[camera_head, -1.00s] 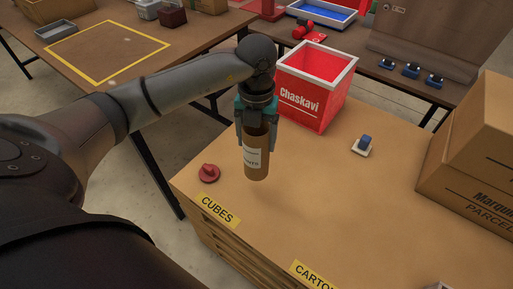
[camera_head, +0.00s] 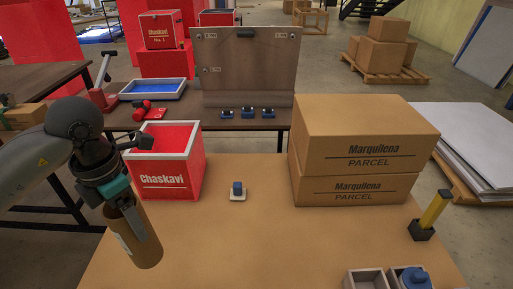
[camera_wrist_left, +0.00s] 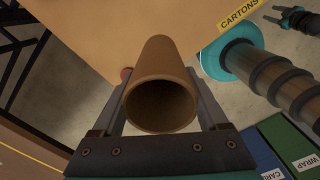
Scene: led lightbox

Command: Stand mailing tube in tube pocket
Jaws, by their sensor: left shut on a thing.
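My left gripper (camera_head: 122,198) is shut on the brown mailing tube (camera_head: 145,243), which has a white label. The tube hangs tilted at the lower left of the head view, over the left edge of the tan table. In the left wrist view the tube (camera_wrist_left: 160,80) sits between both fingers, its hollow open end towards the camera. No tube pocket can be clearly made out. A dark claw-like shape, perhaps my right gripper (camera_wrist_left: 294,20), shows at the upper right of the wrist view; its opening is unclear.
A red open Chaskavi box (camera_head: 170,182) stands right of the tube. Stacked Marquilena parcels (camera_head: 355,190) stand at the right. A small blue-topped item (camera_head: 237,188), a yellow post in a black base (camera_head: 428,218) and a compartment tray (camera_head: 362,280) share the table. The middle is clear.

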